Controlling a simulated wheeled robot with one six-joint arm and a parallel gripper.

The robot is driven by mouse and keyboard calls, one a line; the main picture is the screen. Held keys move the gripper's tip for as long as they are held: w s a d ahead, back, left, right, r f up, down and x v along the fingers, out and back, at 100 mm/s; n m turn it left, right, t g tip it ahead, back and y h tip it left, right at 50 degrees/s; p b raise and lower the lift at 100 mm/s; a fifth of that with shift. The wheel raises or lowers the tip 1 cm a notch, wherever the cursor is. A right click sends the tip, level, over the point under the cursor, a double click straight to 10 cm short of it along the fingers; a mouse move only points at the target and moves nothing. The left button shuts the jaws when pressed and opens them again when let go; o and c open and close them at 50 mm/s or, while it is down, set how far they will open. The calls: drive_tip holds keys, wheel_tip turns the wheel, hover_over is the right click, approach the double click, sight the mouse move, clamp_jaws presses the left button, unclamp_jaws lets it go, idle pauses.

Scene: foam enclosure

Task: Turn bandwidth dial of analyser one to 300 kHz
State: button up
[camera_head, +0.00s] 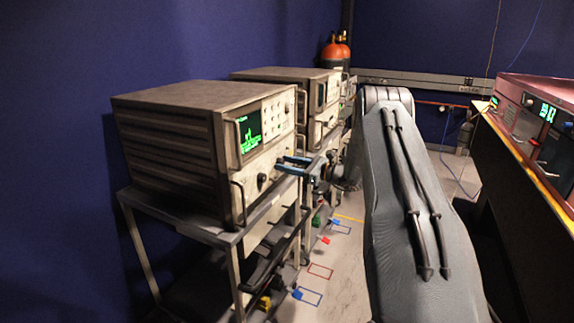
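The nearest analyser (165,150) stands on a grey metal rack at left, with a green lit trace screen (249,132) and a panel of buttons on its front. No readable label shows which analyser is number one. A dark round dial (262,181) sits on its lower front panel; its marking and setting are too small to read. My gripper (290,165), with blue and black parts, is in front of this panel, to the right of the dial and a little higher. It appears apart from the dial. Its fingers are too small to tell whether they are open or shut.
A second analyser (285,74) stands behind the first. A rack shelf (190,236) carries the near one. Red-topped cylinders (336,52) stand at the back. A bench with red equipment (540,120) is at right. Small coloured blocks and outlines lie on the floor between.

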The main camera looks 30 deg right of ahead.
drive_tip(key=c, duration=0.9)
drive_tip(key=shift+c, duration=0.2)
drive_tip(key=shift+m, duration=0.3)
drive_tip(key=m+b, duration=0.2)
drive_tip(key=m, duration=0.1)
drive_tip(key=shift+m, duration=0.3)
drive_tip(key=shift+m+b, duration=0.55)
drive_tip(key=shift+m, duration=1.25)
drive_tip(key=o, duration=1.1)
drive_tip(key=shift+c, duration=0.2)
